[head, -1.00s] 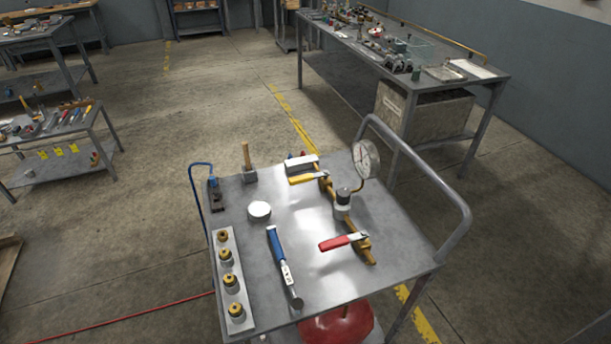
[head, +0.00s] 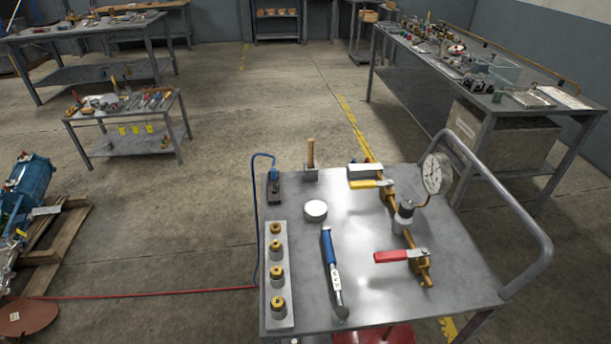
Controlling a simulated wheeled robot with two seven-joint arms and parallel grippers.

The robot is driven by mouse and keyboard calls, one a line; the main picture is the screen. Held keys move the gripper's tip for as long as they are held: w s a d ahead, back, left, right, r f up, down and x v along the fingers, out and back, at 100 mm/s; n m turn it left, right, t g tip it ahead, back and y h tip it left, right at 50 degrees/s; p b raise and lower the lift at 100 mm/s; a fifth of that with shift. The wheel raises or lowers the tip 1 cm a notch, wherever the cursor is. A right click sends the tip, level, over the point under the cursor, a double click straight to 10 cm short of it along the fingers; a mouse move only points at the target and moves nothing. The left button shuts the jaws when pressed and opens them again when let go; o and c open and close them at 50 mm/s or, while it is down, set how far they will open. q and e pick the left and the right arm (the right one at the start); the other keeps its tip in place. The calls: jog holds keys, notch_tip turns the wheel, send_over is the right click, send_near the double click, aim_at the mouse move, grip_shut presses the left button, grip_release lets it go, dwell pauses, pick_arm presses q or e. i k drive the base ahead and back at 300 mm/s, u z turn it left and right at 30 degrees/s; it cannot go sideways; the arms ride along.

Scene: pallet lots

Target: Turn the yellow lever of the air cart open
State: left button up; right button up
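The air cart (head: 350,282) is a grey metal cart with a tubular handle on its right side. A brass pipe (head: 421,265) runs along its top, with a round pressure gauge (head: 437,173) standing near its far end. The yellow lever (head: 371,184) is at the far end of the pipe and points left, across the pipe. A red lever (head: 391,256) at the near end also points left. Neither of my grippers shows in the head view.
On the cart top lie a blue-handled wrench (head: 330,262), a white round tin (head: 316,209) and a plate with several brass fittings (head: 278,278). A red hose (head: 140,295) crosses the floor at left. A workbench (head: 497,105) stands behind right; a pallet (head: 62,240) lies left.

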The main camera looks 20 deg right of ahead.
aim_at(364, 185)
jog(key=u, duration=1.4)
jog(key=k, duration=1.05)
jog(key=z, duration=0.85)
jog(key=i, duration=0.5)
jog(key=u, duration=0.05)
